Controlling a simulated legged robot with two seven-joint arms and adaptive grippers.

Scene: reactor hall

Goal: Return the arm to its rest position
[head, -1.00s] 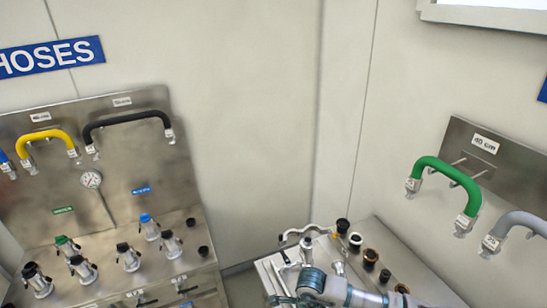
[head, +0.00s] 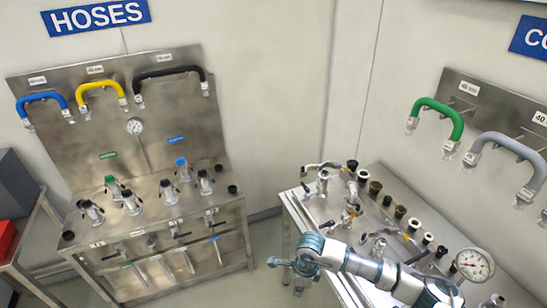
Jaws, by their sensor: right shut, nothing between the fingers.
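My right arm comes in from the lower right, and its grey-blue gripper (head: 284,268) is over the floor gap, left of the right bench's front edge in the picture. The gripper is shut and holds nothing. Its fingertips are small and partly hidden by the wrist. My left gripper is not in view.
The right bench (head: 296,212) carries taps, several dark and brown fittings and a gauge (head: 474,264) close to my forearm. The left steel bench (head: 150,222) holds several black-capped fittings. Green (head: 440,108) and grey (head: 513,146) hoses hang at right. Floor shows between the benches.

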